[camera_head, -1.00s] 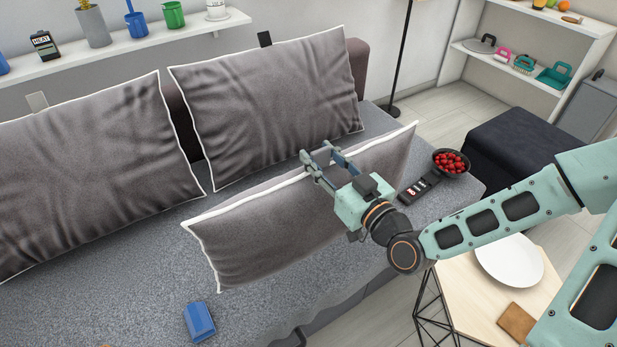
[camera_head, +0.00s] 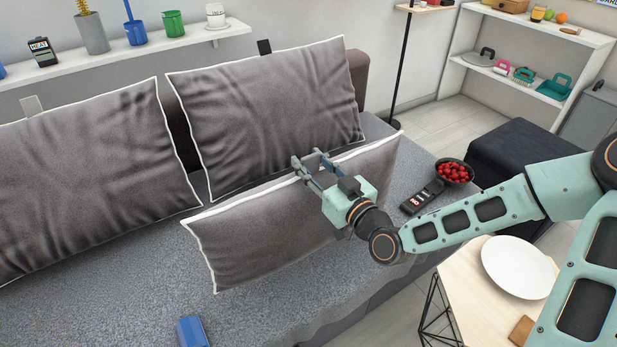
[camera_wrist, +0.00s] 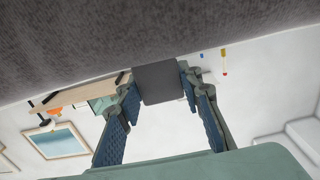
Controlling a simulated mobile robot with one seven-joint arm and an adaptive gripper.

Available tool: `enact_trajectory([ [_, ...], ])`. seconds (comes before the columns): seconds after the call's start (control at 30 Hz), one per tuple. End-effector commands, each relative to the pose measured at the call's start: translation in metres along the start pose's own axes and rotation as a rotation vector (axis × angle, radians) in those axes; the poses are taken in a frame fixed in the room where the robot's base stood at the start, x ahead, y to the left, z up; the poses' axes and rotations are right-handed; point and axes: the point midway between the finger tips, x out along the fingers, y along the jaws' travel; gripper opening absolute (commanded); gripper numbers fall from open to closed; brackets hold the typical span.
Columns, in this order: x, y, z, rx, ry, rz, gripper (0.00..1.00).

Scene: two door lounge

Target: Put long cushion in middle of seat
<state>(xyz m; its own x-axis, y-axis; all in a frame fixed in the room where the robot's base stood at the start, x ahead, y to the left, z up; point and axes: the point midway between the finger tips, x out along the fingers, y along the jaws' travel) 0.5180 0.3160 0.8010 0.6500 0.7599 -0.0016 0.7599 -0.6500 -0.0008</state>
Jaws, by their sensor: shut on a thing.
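The long grey cushion (camera_head: 285,225) with white piping stands on its long edge, leaning, on the grey sofa seat (camera_head: 110,270). It is in front of the right back cushion, with a gap of seat showing at its right end.
Two large grey cushions, left (camera_head: 85,180) and right (camera_head: 270,115), lean on the backrest. A blue cup (camera_head: 192,332) lies on the front of the seat. A remote (camera_head: 422,197) and a bowl of red fruit (camera_head: 454,172) are at the right. A side table (camera_head: 470,285) holds a plate.

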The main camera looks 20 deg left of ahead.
Motion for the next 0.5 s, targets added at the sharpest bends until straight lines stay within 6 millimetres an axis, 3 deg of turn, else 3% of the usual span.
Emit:
enact_trajectory([
  [0.23, 0.011, 0.002, 0.012, 0.000, 0.004, -0.002, 0.00],
  [0.5, 0.014, 0.003, 0.045, 0.000, 0.005, -0.001, 0.00],
])
